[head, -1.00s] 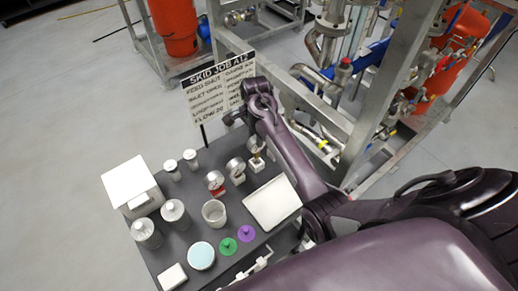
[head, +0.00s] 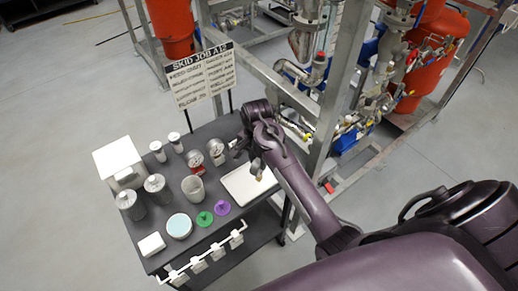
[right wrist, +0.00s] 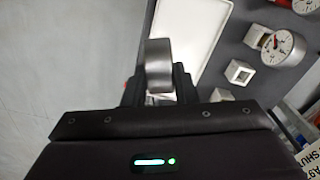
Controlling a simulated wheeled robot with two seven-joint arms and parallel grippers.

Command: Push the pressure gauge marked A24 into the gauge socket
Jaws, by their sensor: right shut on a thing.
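My right gripper (head: 256,160) is shut on a pressure gauge (head: 257,169) and holds it near the tray on the cart. In the right wrist view the held gauge (right wrist: 158,65) shows edge-on as a grey round case between the fingers; its face and any A24 mark are hidden. I cannot make out the gauge socket among the skid's pipes. My left gripper is out of view.
The dark cart (head: 150,230) carries a white tray (head: 235,192), grey canisters, a cup (head: 193,188), and green (head: 204,219) and purple (head: 222,207) discs. A sign (head: 203,78) stands behind it. The skid's metal frame (head: 340,90) and pipes rise to the right.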

